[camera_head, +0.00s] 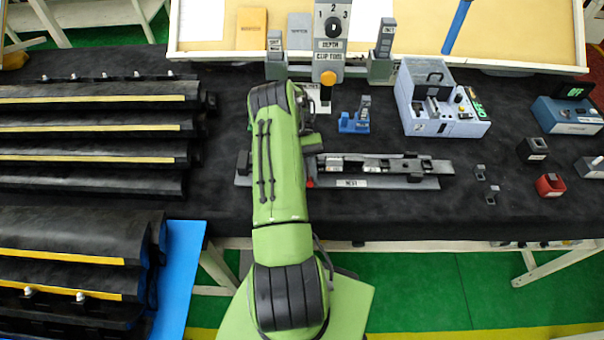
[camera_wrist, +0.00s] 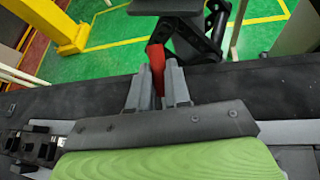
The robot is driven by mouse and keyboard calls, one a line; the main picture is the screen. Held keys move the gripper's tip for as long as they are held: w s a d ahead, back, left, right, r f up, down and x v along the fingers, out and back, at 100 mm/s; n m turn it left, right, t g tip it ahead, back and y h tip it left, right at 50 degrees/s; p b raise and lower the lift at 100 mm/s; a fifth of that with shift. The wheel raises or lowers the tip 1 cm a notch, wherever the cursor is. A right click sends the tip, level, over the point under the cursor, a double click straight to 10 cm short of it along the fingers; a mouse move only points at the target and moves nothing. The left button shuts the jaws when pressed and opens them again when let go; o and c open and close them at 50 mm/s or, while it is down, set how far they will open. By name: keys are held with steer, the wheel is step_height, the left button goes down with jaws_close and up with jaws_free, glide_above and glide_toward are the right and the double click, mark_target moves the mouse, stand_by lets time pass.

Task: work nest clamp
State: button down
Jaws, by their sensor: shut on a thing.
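The nest (camera_head: 425,184) is a long grey base with a label and a metal and black strip of parts on top, lying on the dark table. The nest's clamp (camera_wrist: 212,27) shows in the wrist view as black linkage with a red handle (camera_wrist: 156,58). My gripper (camera_wrist: 159,72) has its two grey fingers shut on this red handle, one on each side. In the head view my green arm hides the gripper and most of the clamp; only a small red bit shows beside the arm. Whether the clamp presses on the part cannot be told.
A blue fixture (camera_head: 354,118) and a pale blue box (camera_head: 440,100) stand behind the nest. A grey depth station (camera_head: 330,45) stands at the back. Black trim panels (camera_head: 90,125) fill the left. Small blocks, including a red one (camera_head: 550,185), lie at right.

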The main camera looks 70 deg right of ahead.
steer(key=shift+f, duration=0.1)
steer(key=c, duration=1.1)
jaws_free()
steer(key=shift+w, duration=0.15)
